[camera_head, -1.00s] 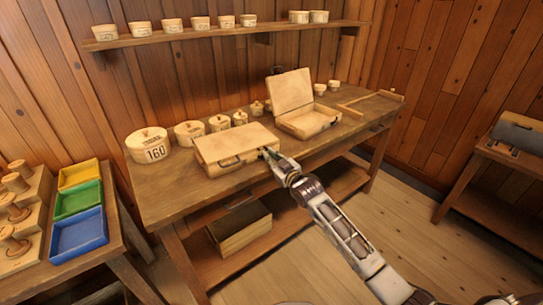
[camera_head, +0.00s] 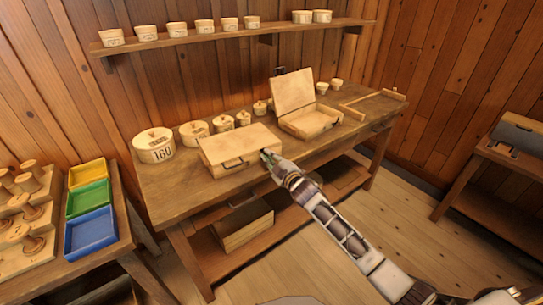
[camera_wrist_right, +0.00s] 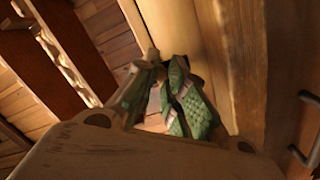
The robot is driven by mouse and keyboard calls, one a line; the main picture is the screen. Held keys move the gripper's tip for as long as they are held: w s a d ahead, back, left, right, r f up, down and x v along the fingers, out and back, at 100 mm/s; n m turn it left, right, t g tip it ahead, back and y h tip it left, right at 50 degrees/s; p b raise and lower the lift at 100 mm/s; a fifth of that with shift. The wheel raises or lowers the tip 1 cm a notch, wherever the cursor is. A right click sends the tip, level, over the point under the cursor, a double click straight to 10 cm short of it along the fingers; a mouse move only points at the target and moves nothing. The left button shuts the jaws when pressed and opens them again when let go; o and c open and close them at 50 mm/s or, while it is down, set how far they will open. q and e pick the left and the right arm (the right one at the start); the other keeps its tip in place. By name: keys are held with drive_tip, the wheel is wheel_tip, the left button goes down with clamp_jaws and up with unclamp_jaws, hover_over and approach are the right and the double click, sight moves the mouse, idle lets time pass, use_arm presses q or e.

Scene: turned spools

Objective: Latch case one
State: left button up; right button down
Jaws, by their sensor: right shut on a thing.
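A pale wooden case (camera_head: 240,145) lies shut on the workbench, with a dark handle (camera_head: 234,163) on its front. My right gripper (camera_head: 267,155) is at the right part of that front face, touching it. In the right wrist view its green fingers (camera_wrist_right: 172,97) are closed together. They hide what is between them, and I cannot make out a latch. A second case (camera_head: 305,119) stands to the right with its lid (camera_head: 293,90) raised. My left gripper is not in view.
Round lidded boxes, the largest marked 160 (camera_head: 154,147), stand behind and left of the shut case. A wooden frame tool (camera_head: 375,101) lies at the bench's right end. Coloured trays (camera_head: 90,231) and spools (camera_head: 30,183) fill the left table.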

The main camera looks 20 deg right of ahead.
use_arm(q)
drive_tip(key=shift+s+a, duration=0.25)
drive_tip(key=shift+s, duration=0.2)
use_arm(e)
drive_tip(key=shift+a+r+n, duration=0.1)
drive_tip(key=shift+a+n, duration=0.05)
drive_tip(key=shift+n, duration=0.25)
drive_tip(key=c, duration=1.4)
unclamp_jaws()
drive_tip(key=shift+v, duration=6)
